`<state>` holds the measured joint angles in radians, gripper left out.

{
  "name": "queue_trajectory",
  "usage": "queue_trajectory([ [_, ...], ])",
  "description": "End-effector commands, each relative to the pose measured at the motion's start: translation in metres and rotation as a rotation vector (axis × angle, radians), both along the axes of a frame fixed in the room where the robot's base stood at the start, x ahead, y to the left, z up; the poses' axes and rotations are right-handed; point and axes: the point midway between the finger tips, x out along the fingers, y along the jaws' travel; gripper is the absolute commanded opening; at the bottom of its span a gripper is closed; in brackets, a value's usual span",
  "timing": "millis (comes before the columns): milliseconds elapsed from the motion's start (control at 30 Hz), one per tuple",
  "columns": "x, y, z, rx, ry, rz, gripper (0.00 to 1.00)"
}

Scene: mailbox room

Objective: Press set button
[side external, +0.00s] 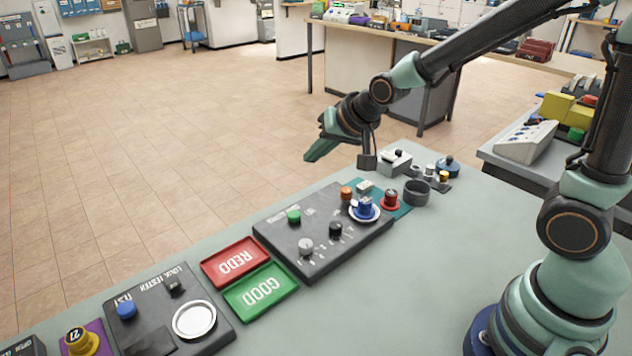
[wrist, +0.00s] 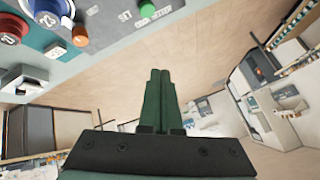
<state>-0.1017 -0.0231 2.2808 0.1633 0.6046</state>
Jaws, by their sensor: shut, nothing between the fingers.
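A dark grey control box (side external: 325,235) lies on the table. Its green button (side external: 294,215) sits toward the far left of its top; it also shows at the top edge of the wrist view (wrist: 148,8), beside lettering that reads SET. My gripper (side external: 316,150) is shut and empty, in the air beyond the box, near the table's far edge. In the wrist view its green fingers (wrist: 159,95) are together and apart from every button.
A red REDO tray (side external: 236,262) and a green GOOD tray (side external: 260,291) lie left of the box. A lock tester (side external: 172,310) stands further left. The table's near middle is clear.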

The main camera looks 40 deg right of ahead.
Motion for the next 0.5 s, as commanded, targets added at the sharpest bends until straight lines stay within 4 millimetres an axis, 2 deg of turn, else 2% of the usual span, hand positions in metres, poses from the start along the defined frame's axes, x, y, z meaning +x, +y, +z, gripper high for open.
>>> queue_trajectory([
  [33, 0.008, 0.005, -0.010, 0.025, -0.004, -0.020, 0.00],
  [233, 0.030, 0.016, -0.032, 0.110, -0.042, -0.087, 0.00],
  [500, 0.040, 0.021, -0.041, 0.153, -0.062, -0.116, 0.00],
])
